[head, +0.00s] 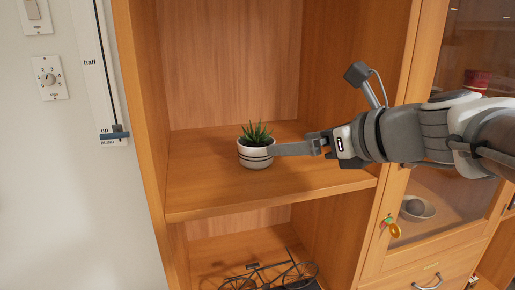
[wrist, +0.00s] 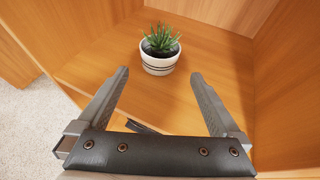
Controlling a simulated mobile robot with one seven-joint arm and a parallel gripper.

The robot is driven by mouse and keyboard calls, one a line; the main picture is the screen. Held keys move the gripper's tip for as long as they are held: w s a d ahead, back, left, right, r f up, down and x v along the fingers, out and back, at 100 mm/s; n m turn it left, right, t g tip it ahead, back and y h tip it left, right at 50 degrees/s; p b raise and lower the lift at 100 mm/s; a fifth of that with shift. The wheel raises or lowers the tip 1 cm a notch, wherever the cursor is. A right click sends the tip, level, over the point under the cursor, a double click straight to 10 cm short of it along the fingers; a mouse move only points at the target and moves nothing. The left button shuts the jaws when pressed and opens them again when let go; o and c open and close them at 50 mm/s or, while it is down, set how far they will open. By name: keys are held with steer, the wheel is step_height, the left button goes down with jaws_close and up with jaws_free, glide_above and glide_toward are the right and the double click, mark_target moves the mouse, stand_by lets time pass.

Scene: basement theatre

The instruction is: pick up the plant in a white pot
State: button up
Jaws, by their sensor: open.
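The plant in a white pot (head: 255,153) stands upright on a wooden shelf (head: 200,190) in the head view. It has spiky green leaves and dark stripes round the pot. My gripper (head: 272,150) comes in from the right at about pot height, its fingers seen side-on and overlapping the pot's right edge in the picture. In the wrist view the potted plant (wrist: 159,57) lies beyond the fingertips, roughly centred between them. My gripper (wrist: 160,72) is open and empty there, with a visible gap between the fingertips and the pot.
The cabinet's left side panel (head: 140,120) and right divider (head: 350,60) bound the shelf. A small bicycle model (head: 270,277) stands on the shelf below. A glass door with a key (head: 392,228) is at the right. The shelf around the pot is clear.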

mark_target(262, 145)
steer(key=x, duration=1.3)
steer(key=c, duration=1.2)
